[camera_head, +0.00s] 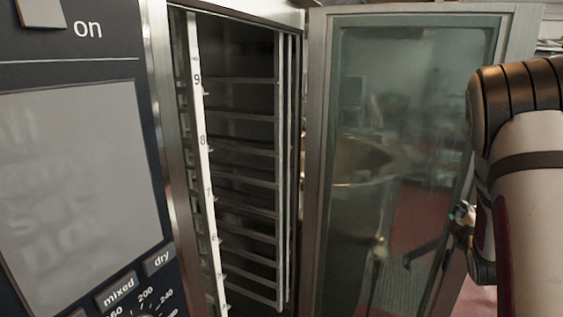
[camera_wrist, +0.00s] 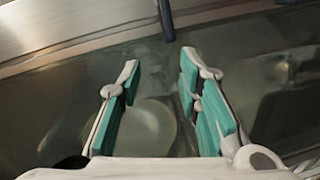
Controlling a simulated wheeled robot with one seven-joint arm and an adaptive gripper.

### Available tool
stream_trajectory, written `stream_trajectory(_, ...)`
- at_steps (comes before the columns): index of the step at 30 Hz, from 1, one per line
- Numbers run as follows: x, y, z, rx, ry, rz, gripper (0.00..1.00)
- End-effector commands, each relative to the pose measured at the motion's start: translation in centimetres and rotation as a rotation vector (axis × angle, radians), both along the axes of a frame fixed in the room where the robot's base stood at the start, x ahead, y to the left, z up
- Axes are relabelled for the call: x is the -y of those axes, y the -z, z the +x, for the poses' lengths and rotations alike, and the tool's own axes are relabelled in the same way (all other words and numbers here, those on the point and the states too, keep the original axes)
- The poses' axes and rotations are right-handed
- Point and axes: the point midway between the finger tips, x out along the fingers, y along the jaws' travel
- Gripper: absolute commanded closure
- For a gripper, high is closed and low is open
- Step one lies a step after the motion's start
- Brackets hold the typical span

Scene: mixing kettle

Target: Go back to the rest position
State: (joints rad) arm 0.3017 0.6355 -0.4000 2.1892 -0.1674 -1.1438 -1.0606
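My gripper (camera_wrist: 160,95) shows in the wrist view with its two white fingers and teal pads apart. Nothing is between the pads. It faces a dark glass surface, which looks like the oven door's pane (camera_wrist: 60,110). In the head view my arm is at the right edge, in front of the right part of the open glass door (camera_head: 400,130). My gripper's fingers cannot be made out there. I cannot tell whether the gripper touches the glass.
The oven (camera_head: 240,160) stands open, with several empty rack rails inside and a numbered white strip (camera_head: 203,140). A control panel (camera_head: 80,170) with a grey screen fills the left. The door swings out to the right, close to my arm. Reddish floor shows through its glass.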

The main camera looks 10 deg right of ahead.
Motion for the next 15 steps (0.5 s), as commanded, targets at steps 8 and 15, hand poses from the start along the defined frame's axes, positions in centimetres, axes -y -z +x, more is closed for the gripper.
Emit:
stream_trajectory(8, -7.5, -4.1, 1.7, -0.016, 0.045, 0.410, 0.68)
stream_trajectory(15, -15.7, -6.3, -0.6, -0.087, 0.080, 0.734, 0.68)
